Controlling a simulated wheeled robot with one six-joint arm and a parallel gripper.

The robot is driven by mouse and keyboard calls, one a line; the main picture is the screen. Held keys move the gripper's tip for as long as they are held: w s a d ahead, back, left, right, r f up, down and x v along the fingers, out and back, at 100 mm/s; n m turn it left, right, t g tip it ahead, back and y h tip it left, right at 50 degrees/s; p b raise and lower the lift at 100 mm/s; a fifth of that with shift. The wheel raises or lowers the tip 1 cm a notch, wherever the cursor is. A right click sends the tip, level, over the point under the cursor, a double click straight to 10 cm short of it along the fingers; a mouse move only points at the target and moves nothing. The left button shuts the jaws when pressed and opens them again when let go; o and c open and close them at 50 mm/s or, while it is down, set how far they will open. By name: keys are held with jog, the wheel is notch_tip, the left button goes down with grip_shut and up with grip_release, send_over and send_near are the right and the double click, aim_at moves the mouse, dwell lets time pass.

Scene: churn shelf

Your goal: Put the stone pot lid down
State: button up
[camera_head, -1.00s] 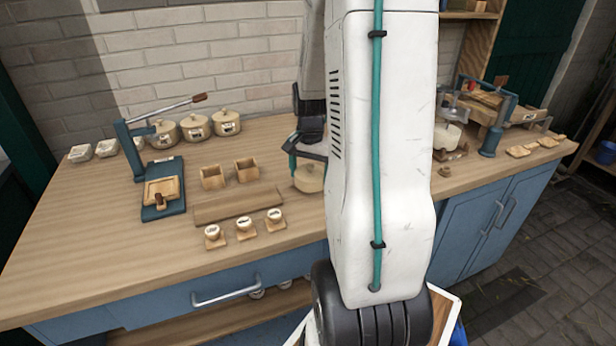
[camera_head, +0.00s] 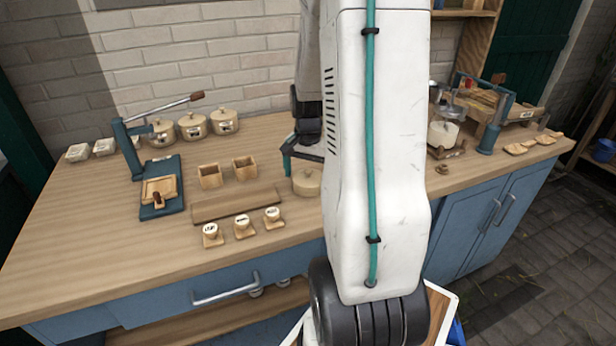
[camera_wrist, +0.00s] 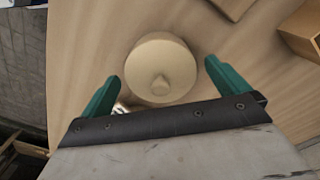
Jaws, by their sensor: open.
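The stone pot lid (camera_wrist: 160,68) is a round cream disc with a small knob on top. It lies knob up and level in the wrist view, and it also shows on the counter in the head view (camera_head: 307,183), left of my arm. My gripper (camera_wrist: 160,82) is open, with one teal finger on each side of the lid and a visible gap to each. In the head view my gripper (camera_head: 300,158) is just above and behind the lid, partly hidden by my arm. What lies directly under the lid cannot be told.
Two wooden boxes (camera_head: 210,176), a flat board (camera_head: 236,204) and several small white-topped stamps (camera_head: 242,222) are left of the lid. Lidded pots (camera_head: 193,126) stand at the back. A lever press (camera_head: 158,188) stands farther left. The wooden counter (camera_head: 110,240) is free at front left.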

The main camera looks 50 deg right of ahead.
aim_at(308, 170)
notch_tip(308, 170, up, 10)
jog(key=shift+r, duration=0.25)
jog(key=s+a+r+n, duration=0.1)
jog(key=a+r+n, duration=0.3)
jog(key=a, duration=0.5)
jog(key=s+a+r+n, duration=0.1)
jog(key=a+r+n, duration=0.2)
jog(key=a, duration=0.6)
jog(key=s+a+r+n+t, duration=0.1)
jog(key=s+a+n, duration=0.7)
jog(key=s+a, duration=0.2)
jog(key=shift+s+a, duration=0.35)
jog(key=shift+a, duration=0.85)
